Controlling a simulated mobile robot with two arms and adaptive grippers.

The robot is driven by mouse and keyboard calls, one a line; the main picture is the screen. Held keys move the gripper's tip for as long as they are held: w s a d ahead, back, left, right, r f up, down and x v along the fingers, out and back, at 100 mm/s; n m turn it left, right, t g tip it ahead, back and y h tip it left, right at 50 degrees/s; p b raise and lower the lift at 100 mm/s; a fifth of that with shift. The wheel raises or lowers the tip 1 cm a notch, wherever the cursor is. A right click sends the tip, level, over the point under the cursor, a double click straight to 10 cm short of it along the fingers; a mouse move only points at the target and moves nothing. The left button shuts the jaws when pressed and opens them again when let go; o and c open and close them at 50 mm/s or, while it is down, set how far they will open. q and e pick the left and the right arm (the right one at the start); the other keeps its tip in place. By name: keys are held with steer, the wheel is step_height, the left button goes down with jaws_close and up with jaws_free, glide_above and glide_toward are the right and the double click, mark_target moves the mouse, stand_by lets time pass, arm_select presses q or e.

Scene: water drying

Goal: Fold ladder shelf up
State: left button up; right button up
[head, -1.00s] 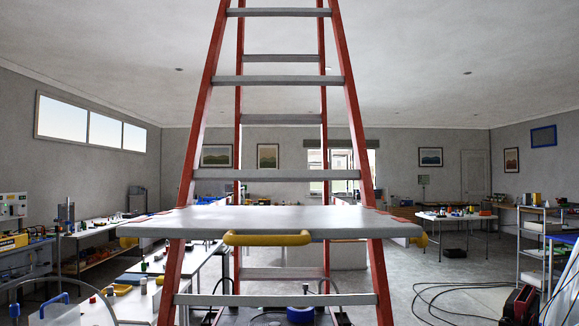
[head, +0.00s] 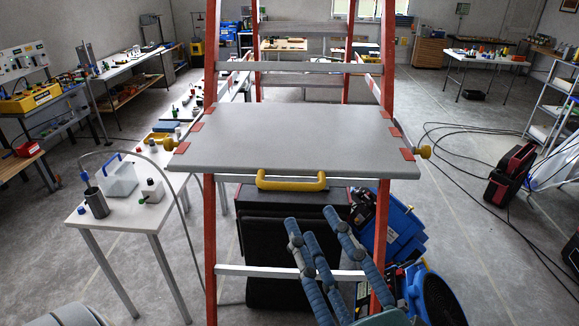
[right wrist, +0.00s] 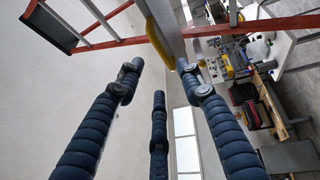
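The red ladder (head: 382,140) with grey rungs stands in front of me. Its grey shelf (head: 290,135) lies flat across the rails, with orange-red pieces near its sides. A yellow handle (head: 291,181) sits on the shelf's near edge. My right gripper (head: 310,225) is below the handle, with three blue ribbed fingers pointing up. In the right wrist view the fingers (right wrist: 160,80) are spread and empty; the yellow handle (right wrist: 160,43) and grey shelf edge (right wrist: 167,14) are beyond the fingertips, apart from them. I cannot make out my left gripper.
A white table (head: 135,213) with a metal cup (head: 95,203) and small items stands left. Dark boxes (head: 280,235) and blue equipment (head: 398,232) lie below and behind the ladder. Cables (head: 470,160) run over the floor at right, near a red-black machine (head: 510,175).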

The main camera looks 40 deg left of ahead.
mark_target(291, 186)
steer(key=b+x, duration=0.4)
steer(key=x, duration=0.5)
steer(key=shift+w+a, duration=0.15)
steer(key=shift+a, duration=0.15)
steer(key=shift+w+a, duration=0.3)
steer(key=shift+a, duration=0.1)
jaws_close()
